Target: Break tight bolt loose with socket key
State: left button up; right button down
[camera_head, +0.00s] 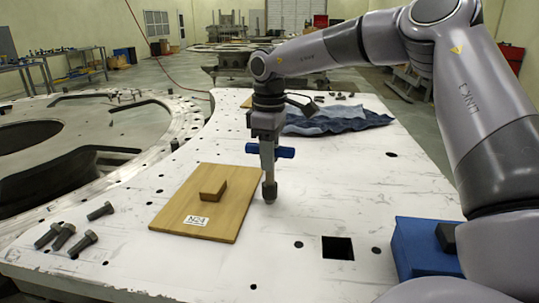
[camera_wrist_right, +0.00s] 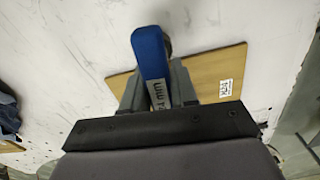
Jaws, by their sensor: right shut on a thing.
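My right gripper (camera_head: 268,140) points down and is shut on the socket key, whose blue handle (camera_head: 284,152) sticks out sideways. The socket key's dark socket end (camera_head: 269,190) hangs straight down beside the right edge of the wooden board, at or just above the plate surface. I cannot tell whether a bolt is under the socket. Several loose dark bolts (camera_head: 65,236) lie at the plate's front left. My left gripper is not in view.
The wooden board (camera_head: 220,225) with a wooden block (camera_head: 213,188) and an N24 label (camera_head: 197,221) lies on the white plate (camera_head: 320,210). A blue cloth (camera_head: 335,120) lies behind, a blue box (camera_head: 420,245) at right. The plate has a square hole (camera_head: 338,248).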

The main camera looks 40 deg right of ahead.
jog(key=shift+b, duration=0.35)
dwell(0.9)
jog(key=shift+f+b, duration=0.6)
jog(key=shift+b, duration=0.2)
dwell(0.7)
jog(key=shift+f+n, duration=0.1)
jog(key=shift+n, duration=2.9)
dwell(0.6)
dwell(0.3)
dwell(0.4)
jog(key=shift+r+p, duration=1)
jog(key=shift+r, duration=0.6)
